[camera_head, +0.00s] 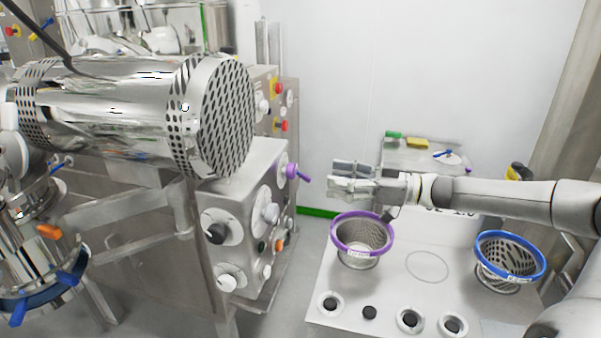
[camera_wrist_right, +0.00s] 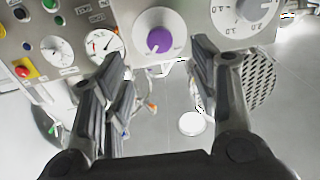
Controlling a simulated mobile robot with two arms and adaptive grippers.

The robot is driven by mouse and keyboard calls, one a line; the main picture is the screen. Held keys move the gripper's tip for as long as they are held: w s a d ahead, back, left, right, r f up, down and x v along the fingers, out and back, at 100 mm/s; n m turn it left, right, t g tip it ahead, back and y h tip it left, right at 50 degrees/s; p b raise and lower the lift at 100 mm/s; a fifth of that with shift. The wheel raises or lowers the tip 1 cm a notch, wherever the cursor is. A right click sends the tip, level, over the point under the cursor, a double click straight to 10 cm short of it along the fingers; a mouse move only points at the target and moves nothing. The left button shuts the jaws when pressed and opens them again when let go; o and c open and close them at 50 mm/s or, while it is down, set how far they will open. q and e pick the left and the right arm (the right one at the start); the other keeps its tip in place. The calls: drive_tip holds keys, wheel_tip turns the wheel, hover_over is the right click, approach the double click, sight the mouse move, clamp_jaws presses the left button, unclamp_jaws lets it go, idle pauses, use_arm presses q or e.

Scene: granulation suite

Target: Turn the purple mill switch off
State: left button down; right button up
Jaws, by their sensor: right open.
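The purple mill switch (camera_head: 292,171) is a round knob on the right-hand face of the steel machine cabinet in the head view. In the right wrist view the purple knob (camera_wrist_right: 158,40) sits on a pale round dial at the top centre. My right gripper (camera_head: 338,178) is open and empty, to the right of the switch and apart from it. In the wrist view its fingers (camera_wrist_right: 158,62) stand spread on either side of the knob, with nothing between them. My left gripper is not in view.
The perforated steel drum (camera_head: 215,118) lies left of the switch. Other dials and an orange knob (camera_head: 279,245) are on the cabinet. Below my right arm, a white stand (camera_head: 428,267) carries a purple-rimmed basket (camera_head: 362,234) and a blue-rimmed basket (camera_head: 510,256).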

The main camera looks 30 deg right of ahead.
sight(295, 173)
drive_tip(key=p+x, duration=0.4)
drive_tip(key=x, duration=0.4)
drive_tip(key=shift+w+a+r, duration=0.1)
drive_tip(key=shift+w+r, duration=0.1)
drive_tip(key=shift+w, duration=0.05)
drive_tip(key=shift+w+a+f, duration=0.15)
drive_tip(key=shift+w+a, duration=0.15)
drive_tip(key=shift+w, duration=0.05)
drive_tip(key=c, duration=1)
drive_tip(key=shift+c, duration=0.2)
